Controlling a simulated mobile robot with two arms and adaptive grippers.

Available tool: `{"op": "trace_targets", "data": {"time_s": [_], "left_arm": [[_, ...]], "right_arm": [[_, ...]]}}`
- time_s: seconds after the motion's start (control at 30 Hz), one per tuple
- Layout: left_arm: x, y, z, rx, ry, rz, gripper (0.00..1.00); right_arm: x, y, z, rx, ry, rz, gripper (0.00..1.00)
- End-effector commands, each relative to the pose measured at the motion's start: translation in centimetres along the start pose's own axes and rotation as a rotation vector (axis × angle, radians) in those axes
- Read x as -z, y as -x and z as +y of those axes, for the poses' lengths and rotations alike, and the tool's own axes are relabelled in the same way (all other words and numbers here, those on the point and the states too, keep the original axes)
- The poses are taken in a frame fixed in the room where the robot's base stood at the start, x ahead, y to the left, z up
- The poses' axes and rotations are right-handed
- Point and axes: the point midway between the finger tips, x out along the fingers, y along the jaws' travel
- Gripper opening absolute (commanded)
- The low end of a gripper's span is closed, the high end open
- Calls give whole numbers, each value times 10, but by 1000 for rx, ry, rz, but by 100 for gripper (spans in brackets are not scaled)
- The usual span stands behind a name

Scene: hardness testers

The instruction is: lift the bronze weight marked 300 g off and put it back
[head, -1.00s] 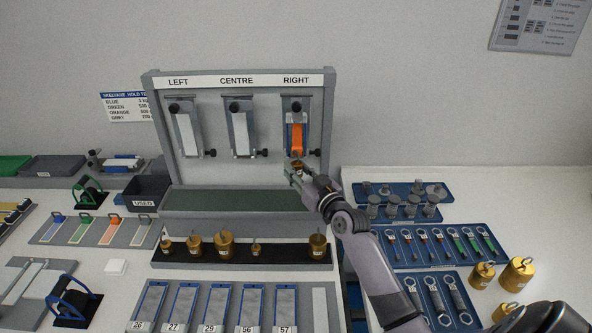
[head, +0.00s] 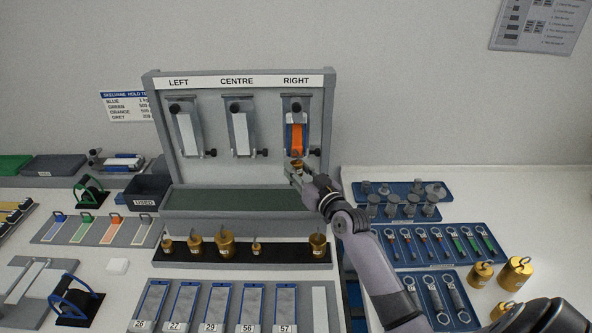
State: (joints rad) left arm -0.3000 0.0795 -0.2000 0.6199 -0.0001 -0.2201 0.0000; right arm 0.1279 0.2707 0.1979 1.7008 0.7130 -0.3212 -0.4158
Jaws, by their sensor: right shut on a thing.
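A small bronze weight (head: 297,162) is in my right gripper (head: 294,171), just below the orange strip (head: 297,138) at the RIGHT station of the grey test stand (head: 258,94). The gripper is shut on it, and its fingers cover part of it. Any marking on it is too small to read. I cannot tell whether its hook still touches the strip's lower end. My left gripper is not in view.
Several other bronze weights stand on the black shelf (head: 287,256), with a gap before the rightmost. White strips hang at LEFT (head: 188,132) and CENTRE (head: 241,132). Blue trays (head: 400,187) and larger brass weights (head: 516,270) lie right of my arm. Green pad (head: 245,200) below is clear.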

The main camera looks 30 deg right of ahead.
Motion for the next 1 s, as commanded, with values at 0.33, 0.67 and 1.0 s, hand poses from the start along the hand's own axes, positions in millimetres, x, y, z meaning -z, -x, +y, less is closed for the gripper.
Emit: {"op": "trace_targets", "data": {"time_s": [0.33,0.67,1.0], "left_arm": [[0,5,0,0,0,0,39],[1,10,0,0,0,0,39],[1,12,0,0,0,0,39]], "right_arm": [[2,6,-4,0,0,4,0],[2,12,-7,0,0,3,0],[2,15,-9,0,0,4,0]]}}
